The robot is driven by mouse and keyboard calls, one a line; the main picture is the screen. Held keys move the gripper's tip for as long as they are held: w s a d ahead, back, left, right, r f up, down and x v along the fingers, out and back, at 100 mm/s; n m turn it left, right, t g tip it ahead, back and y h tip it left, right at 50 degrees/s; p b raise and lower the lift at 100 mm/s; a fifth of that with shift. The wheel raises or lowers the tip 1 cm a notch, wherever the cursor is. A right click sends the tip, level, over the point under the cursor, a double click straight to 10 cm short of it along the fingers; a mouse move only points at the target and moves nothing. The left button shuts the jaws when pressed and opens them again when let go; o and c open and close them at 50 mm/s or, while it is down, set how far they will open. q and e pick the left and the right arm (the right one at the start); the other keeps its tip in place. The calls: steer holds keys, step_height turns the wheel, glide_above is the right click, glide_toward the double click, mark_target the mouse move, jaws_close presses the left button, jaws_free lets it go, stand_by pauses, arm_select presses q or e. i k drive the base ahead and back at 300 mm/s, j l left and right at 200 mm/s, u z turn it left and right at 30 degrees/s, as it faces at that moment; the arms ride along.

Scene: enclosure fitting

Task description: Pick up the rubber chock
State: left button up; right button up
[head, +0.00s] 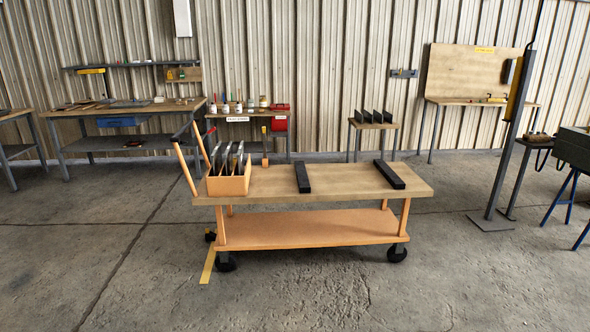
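I cannot pick out a rubber chock for certain. Two black bars lie across the cart top, a left bar (302,177) and a right bar (389,174); their material cannot be told. The wooden cart (350,187) stands on dark casters, with a front left caster (225,262) and a front right caster (397,252). A small dark shape at the cart's rear left foot (210,236) is too small to tell apart from a caster. Neither of my grippers is in view.
An orange box (229,185) with upright dark panels sits on the cart's left end. A post on a floor plate (491,221) stands to the right. Workbenches (127,108) and a small table (374,125) line the back wall. The concrete floor in front is clear.

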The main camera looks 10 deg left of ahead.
mark_target(209, 235)
steer(key=i+l+u, duration=0.15)
steer(key=i+u, duration=0.35)
steer(key=i, duration=1.8)
steer(key=i+u, duration=0.2)
steer(key=i, duration=0.5)
steer(key=i+l+u, duration=0.15)
steer(key=i, duration=0.6)
